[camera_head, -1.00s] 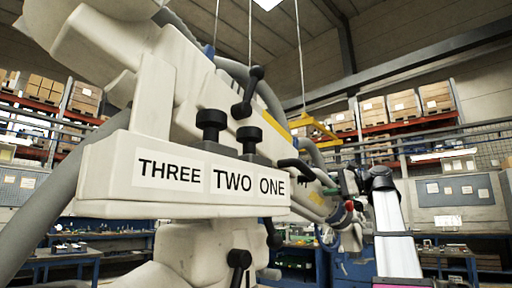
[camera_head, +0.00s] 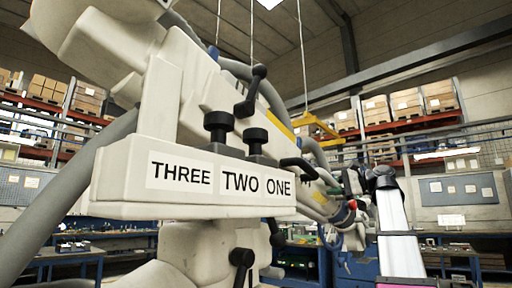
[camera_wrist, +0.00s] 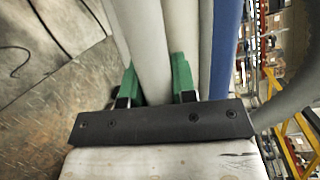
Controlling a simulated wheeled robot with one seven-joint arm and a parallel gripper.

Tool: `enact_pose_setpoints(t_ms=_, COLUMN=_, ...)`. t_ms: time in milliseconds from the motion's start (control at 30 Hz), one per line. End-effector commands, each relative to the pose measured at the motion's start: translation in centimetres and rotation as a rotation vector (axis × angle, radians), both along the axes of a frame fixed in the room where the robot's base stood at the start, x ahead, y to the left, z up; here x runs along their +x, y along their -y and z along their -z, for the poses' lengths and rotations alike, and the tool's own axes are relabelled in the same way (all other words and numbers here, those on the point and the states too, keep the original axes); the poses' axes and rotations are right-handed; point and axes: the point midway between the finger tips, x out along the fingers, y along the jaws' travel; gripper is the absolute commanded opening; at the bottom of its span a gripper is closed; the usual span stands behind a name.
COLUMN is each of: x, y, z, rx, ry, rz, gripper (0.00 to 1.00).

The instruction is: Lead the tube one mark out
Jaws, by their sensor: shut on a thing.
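A large off-white microscope arm (camera_head: 170,95) fills the left of the head view. Its long front bar (camera_head: 125,210) bears the labels THREE (camera_head: 180,178), TWO (camera_head: 241,182) and ONE (camera_head: 279,187), from left to right. My gripper (camera_head: 334,190) is at the right, beyond the ONE end of the bar. In the wrist view my gripper (camera_wrist: 155,80) has its green fingers on both sides of a pale round tube (camera_wrist: 145,35) and is shut on it. The fingertips and the contact are partly hidden. Which label the tube lines up with cannot be told.
Black knobs (camera_head: 218,125) and a lever (camera_head: 251,92) stick out above the labelled bar. A thick grey hose (camera_head: 60,200) curves down at the left. Blue workbenches (camera_head: 95,258) and loaded racks (camera_head: 430,100) stand behind. A blue tube (camera_wrist: 226,45) runs beside the held one.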

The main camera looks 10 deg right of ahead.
Motion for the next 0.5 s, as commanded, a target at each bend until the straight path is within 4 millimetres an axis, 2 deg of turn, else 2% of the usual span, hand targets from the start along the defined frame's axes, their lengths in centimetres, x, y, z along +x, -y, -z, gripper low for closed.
enact_pose_setpoints(t_ms=500, x=0.94, y=1.03, z=0.62, rx=-0.006, ry=-0.005, rz=0.004, gripper=0.00)
